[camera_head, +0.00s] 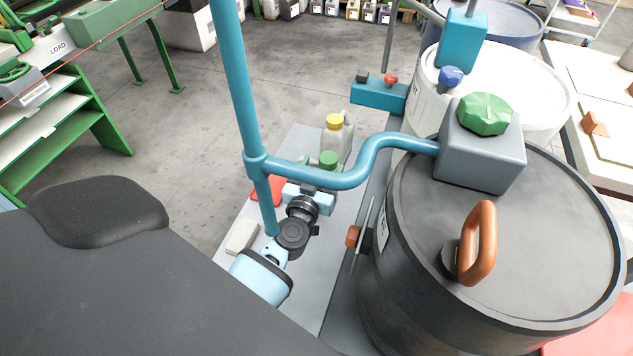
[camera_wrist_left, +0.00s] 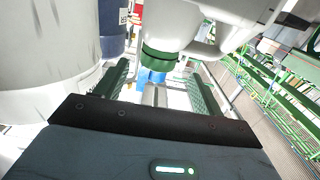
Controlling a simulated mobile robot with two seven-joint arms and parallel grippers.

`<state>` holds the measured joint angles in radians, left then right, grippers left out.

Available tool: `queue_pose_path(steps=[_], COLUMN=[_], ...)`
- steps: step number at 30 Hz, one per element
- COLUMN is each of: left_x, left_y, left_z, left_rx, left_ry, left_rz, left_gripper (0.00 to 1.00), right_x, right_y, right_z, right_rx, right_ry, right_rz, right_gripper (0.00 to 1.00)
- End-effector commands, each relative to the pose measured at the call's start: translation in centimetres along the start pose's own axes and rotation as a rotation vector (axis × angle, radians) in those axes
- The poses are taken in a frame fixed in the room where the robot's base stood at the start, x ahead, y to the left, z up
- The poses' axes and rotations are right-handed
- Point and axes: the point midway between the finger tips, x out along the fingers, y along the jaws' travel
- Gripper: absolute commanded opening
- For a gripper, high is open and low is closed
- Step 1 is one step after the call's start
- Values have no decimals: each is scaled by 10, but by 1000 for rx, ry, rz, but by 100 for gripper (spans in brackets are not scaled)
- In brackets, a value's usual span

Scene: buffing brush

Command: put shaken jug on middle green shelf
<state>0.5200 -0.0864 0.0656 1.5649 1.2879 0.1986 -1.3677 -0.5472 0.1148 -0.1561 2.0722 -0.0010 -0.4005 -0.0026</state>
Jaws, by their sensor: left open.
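A pale jug with a green cap (camera_head: 329,159) stands on the grey platform (camera_head: 313,284), mostly hidden behind the blue pipe and my left gripper in the head view. A pale jug with a yellow cap (camera_head: 334,121) stands just behind it. Nothing visible marks either one as shaken. My left gripper (camera_head: 310,192) is close to the green-capped jug. In the left wrist view, the green cap (camera_wrist_left: 160,58) shows between and beyond the two open fingers (camera_wrist_left: 160,92); contact cannot be told. The green shelf unit (camera_head: 110,132) with pale boards stands at the left. My right gripper is not in view.
A blue pipe (camera_head: 236,85) rises beside my left arm and bends right to a dark drum (camera_head: 400,285). A white drum (camera_head: 545,100) stands behind that. A small pale block (camera_head: 242,236) lies on the platform. Open floor (camera_head: 200,140) lies between platform and shelf unit.

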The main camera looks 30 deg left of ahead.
Motion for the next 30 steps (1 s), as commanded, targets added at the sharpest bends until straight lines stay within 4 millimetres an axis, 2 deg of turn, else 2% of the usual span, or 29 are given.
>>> queue_pose_path(steps=[3, 8, 20, 29, 30], left_x=[10, 13, 59, 62, 62], left_y=[0, 0, 4, 4, 4], left_z=[0, 0, 0, -1, -1], left_rx=[0, 0, 1, 1, 1], left_ry=[0, 0, 0, 0, 0], left_rz=[1, 1, 1, 1, 1], left_gripper=[69, 69, 69, 69, 65], right_x=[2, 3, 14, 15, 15], right_y=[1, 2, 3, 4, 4], right_z=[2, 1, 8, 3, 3], right_rx=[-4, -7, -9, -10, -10], right_ry=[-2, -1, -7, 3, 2], right_rz=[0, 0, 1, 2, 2], right_gripper=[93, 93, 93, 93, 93])
